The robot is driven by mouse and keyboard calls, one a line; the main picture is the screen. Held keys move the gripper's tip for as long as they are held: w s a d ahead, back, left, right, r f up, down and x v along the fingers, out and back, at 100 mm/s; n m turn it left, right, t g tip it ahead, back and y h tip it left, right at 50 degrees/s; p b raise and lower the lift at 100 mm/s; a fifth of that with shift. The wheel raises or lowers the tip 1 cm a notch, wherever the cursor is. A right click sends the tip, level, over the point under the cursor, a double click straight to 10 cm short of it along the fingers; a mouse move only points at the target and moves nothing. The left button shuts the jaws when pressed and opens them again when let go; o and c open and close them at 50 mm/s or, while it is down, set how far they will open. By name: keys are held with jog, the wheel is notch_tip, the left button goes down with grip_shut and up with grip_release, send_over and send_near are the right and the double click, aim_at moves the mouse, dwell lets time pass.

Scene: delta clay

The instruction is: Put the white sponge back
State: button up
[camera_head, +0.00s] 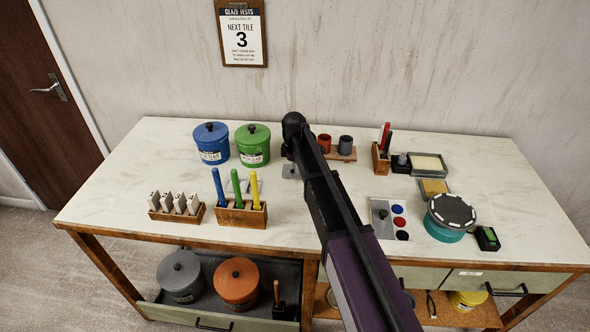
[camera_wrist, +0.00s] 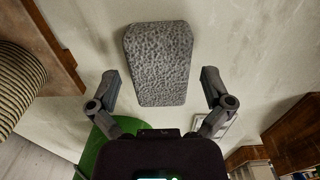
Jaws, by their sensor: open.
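A grey, pitted, sponge-like block (camera_wrist: 158,62) lies on the pale worktop in the wrist view. It also shows in the head view (camera_head: 290,172), partly hidden by my arm. My gripper (camera_wrist: 161,80) is open, with one finger on either side of the block's near end and gaps between. In the head view my gripper (camera_head: 288,152) is above the block, mostly hidden. A cream, sponge-like slab (camera_head: 426,163) lies in a dark-rimmed tray (camera_head: 444,174) at the back right. I cannot tell which is the white sponge.
Green (camera_head: 252,146) and blue (camera_head: 211,144) lidded pots stand left of my gripper. A wooden rack of coloured tools (camera_head: 241,217) is in front. A wooden board with two cups (camera_head: 342,155) is just right. A turntable (camera_head: 450,217) stands at right.

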notch_tip(320, 180, up, 12)
jog(key=p, duration=1.1)
jog(key=shift+f+p, duration=0.1)
jog(key=shift+p, duration=0.2)
dwell(0.5)
jog(key=s+d+m, duration=1.7)
jog(key=s+d, duration=0.6)
jog(key=s, duration=0.3)
jog(key=shift+m, duration=0.3)
jog(key=shift+d, duration=0.1)
